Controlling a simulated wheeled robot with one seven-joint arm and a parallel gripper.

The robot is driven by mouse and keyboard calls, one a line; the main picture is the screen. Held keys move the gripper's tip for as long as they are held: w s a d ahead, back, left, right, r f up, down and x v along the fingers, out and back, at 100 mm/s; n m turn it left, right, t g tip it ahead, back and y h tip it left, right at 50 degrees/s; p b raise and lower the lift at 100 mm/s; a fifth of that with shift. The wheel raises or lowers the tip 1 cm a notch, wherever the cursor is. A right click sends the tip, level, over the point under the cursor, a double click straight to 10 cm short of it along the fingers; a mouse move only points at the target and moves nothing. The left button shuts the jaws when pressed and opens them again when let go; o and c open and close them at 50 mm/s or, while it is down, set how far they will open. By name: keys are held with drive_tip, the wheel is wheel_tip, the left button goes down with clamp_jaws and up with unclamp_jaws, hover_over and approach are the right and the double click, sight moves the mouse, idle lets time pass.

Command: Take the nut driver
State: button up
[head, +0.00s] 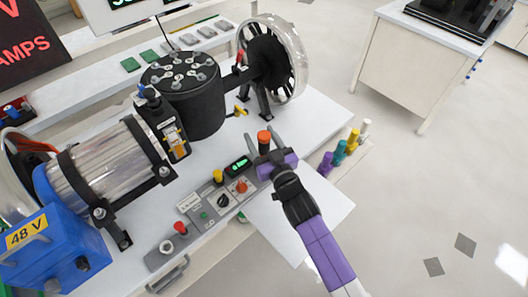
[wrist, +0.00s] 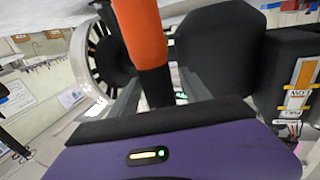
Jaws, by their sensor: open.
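An upright tool with an orange top and a black lower part (head: 264,137) stands near the right end of the control panel; it looks like the nut driver, though its lower end is hidden. My gripper (head: 265,143) is open, with one finger on each side of it. In the wrist view the orange handle (wrist: 141,32) rises between the open fingers (wrist: 165,88), in front of the black end of the rig. I cannot tell whether either finger touches it.
Purple, teal, yellow and white upright handles (head: 339,151) stand at the bench's right edge. The control panel (head: 212,205) with knobs lies left of my gripper. A black cylinder (head: 185,95) and a wheel (head: 272,60) stand behind. Open floor is at right.

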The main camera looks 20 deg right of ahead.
drive_tip(key=shift+w, duration=0.45)
clamp_jaws()
idle(1.1)
